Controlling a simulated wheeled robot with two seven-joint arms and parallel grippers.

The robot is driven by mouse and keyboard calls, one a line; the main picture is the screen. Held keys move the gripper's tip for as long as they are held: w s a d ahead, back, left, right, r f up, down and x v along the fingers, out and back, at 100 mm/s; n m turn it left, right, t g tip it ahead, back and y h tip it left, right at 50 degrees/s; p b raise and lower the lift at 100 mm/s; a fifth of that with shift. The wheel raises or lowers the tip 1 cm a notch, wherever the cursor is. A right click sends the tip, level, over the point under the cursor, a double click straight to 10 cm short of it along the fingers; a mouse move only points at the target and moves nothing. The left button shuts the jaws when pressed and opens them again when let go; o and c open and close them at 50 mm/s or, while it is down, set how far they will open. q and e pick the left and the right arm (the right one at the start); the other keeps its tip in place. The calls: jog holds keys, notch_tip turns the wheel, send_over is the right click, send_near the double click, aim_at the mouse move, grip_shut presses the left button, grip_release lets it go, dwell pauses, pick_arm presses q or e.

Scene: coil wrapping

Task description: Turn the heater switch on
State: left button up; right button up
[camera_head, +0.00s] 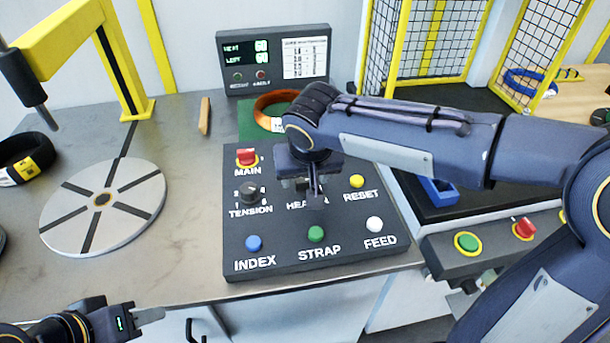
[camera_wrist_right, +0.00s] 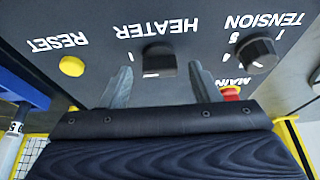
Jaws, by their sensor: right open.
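The heater switch (camera_wrist_right: 158,61) is a black rotary knob with a white pointer line, below its HEATER label in the right wrist view. In the head view my right gripper (camera_head: 314,196) hides the knob and part of its label. In the right wrist view my right gripper (camera_wrist_right: 161,70) is open, with one finger on each side of the knob; I cannot tell whether they touch it. The black control panel (camera_head: 240,268) lies on the table. My left gripper (camera_head: 150,316) is low at the left, away from the panel; its opening is unclear.
Near the heater are the black tension knob (camera_head: 250,194), red main switch (camera_head: 247,157) and yellow reset button (camera_head: 357,181). Blue index (camera_head: 254,243), green strap (camera_head: 316,233) and white feed (camera_head: 374,224) buttons line the front. A round turntable (camera_head: 130,207) stands left.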

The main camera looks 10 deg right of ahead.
jog(key=v, duration=0.7)
jog(key=shift+r+p, duration=0.2)
jog(key=shift+p, duration=0.25)
jog(key=shift+s, duration=0.15)
